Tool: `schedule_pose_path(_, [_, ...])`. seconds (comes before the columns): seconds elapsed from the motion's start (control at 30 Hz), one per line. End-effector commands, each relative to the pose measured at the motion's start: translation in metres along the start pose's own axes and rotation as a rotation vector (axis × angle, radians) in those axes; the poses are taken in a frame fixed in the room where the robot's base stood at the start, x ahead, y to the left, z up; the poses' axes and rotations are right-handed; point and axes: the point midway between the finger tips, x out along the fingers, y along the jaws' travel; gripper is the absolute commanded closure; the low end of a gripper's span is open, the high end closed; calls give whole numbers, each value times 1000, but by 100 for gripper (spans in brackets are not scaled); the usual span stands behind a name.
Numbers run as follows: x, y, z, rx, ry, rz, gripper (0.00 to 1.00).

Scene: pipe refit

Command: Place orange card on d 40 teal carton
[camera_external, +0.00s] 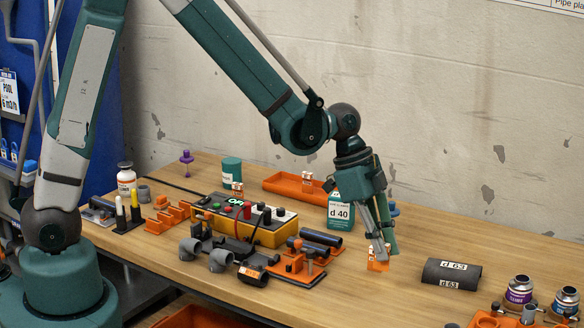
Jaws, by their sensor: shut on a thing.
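My gripper (382,253) points down over the right-middle part of the bench and is shut on a small orange card (377,265). The card hangs between the fingertips, at or close above the wooden surface; I cannot tell if it touches. The teal carton (340,212) has a white label reading "d 40" and stands upright to the left of and behind my gripper. The carton's right side is partly covered by my gripper. The carton's top is partly hidden by my gripper's body.
A yellow meter box (268,234), grey pipe fittings (221,260) and an orange clamp fixture (297,266) crowd the left. An orange tray (290,187) lies behind. Bare wood (370,302) lies in front of my gripper.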

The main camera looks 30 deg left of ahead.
Motion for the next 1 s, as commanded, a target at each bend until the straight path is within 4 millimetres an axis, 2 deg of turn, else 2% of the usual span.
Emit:
schedule_pose_path(0.27, [0,-1,0,-2,0,-1,97])
schedule_pose_path(0.47, [-6,-13,4,-24,-1,-10,97])
schedule_pose_path(0.67, [-22,-47,14,-87,-2,-36,97])
schedule_pose_path(1.0, [-66,-135,54,-259,-4,-107,97])
